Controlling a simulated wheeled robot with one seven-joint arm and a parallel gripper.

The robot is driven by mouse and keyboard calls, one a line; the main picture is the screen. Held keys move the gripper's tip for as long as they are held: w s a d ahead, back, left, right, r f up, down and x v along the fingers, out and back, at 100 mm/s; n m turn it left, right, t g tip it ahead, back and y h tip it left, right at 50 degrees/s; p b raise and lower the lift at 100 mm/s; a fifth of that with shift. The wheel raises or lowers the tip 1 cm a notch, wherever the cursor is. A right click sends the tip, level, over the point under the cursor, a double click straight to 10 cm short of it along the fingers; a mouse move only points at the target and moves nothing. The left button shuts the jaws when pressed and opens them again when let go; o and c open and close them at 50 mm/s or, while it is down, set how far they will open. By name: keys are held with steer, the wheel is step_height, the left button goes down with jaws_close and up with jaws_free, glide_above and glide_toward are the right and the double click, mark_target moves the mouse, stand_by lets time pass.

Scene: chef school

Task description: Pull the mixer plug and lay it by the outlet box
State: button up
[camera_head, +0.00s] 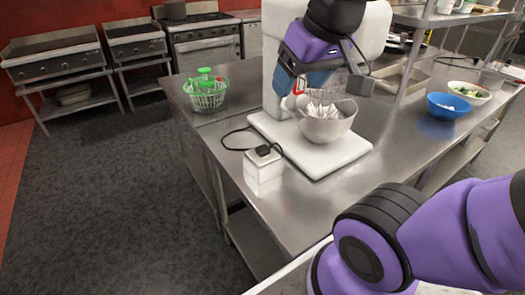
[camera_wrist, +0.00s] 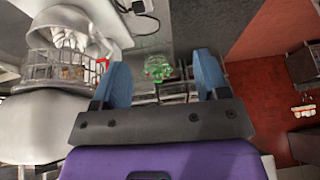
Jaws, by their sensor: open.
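The white mixer (camera_head: 276,82) stands on the steel table, with a steel bowl and whisk at its front. The black plug (camera_head: 263,150) sits on top of the white outlet box (camera_head: 264,166) near the table's front left edge. The plug also shows in the wrist view (camera_wrist: 139,6), on the outlet box (camera_wrist: 142,22). A black cord (camera_head: 232,140) loops from the plug toward the mixer. My gripper (camera_wrist: 162,72) is open and empty, its blue fingers apart. In the head view my gripper (camera_head: 300,82) is above and beside the mixer bowl, well away from the plug and partly hidden by my wrist.
A green salad spinner (camera_head: 205,93) stands at the table's left end. A blue bowl (camera_head: 447,106) and a white bowl of food (camera_head: 468,93) stand to the right. Shelf posts rise behind the mixer. Bare steel lies between the outlet box and the front edge.

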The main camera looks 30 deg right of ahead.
steer(key=w+d+f+g+y, duration=0.1)
steer(key=w+f, duration=0.3)
steer(key=w, duration=0.2)
steer(key=w+d+f+g, duration=0.1)
steer(key=w+f+g, duration=0.15)
steer(key=w, duration=0.35)
steer(key=g+h, duration=0.1)
steer(key=h, duration=0.1)
glide_toward(265, 147)
steer(key=shift+w+a+f, duration=0.1)
steer(key=shift+a+f, duration=0.05)
steer(key=shift+a, duration=0.15)
steer(key=shift+w+d+f, duration=0.1)
steer(key=shift+f, duration=0.1)
steer(key=shift+f, duration=4.5)
steer(key=shift+d, duration=0.35)
